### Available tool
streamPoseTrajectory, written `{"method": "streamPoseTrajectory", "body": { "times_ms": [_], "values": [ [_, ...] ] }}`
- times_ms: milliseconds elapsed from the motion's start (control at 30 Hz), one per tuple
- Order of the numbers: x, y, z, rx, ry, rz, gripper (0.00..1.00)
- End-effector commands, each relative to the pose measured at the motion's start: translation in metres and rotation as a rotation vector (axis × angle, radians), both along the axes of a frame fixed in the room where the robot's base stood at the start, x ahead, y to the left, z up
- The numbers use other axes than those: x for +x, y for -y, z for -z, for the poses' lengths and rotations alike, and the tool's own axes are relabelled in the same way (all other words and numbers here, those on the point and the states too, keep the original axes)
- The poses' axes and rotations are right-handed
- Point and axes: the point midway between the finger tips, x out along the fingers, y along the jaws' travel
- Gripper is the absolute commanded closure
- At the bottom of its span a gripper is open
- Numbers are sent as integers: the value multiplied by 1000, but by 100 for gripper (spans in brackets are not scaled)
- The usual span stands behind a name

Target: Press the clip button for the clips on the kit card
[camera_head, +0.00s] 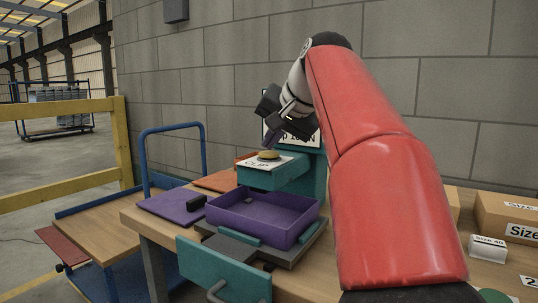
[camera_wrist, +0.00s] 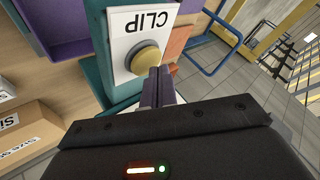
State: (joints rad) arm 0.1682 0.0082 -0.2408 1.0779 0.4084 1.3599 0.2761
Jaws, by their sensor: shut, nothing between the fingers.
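The clip button is a round yellow button (camera_head: 269,155) on a white plate marked CLIP (camera_head: 258,164), on top of a teal dispenser (camera_head: 272,178). In the wrist view the button (camera_wrist: 145,57) and the upside-down CLIP label (camera_wrist: 150,20) show clearly. My gripper (camera_head: 267,145) is shut and empty, fingers pointing down just above the button. In the wrist view its fingertips (camera_wrist: 159,71) lie at the button's edge; whether they touch it I cannot tell. A white card (camera_head: 312,141) with black print stands behind, mostly hidden by my gripper, so its text is unreadable.
A purple board (camera_head: 170,205) and an orange board (camera_head: 215,181) lie left. A blue-railed cart (camera_head: 95,225) stands left.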

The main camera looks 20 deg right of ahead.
Motion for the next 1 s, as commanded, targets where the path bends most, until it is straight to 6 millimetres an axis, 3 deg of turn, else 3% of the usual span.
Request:
{"method": "streamPoseTrajectory", "body": {
  "times_ms": [1000],
  "values": [
    [0, 0, 8, 0, 0, 0, 100]
  ]
}}
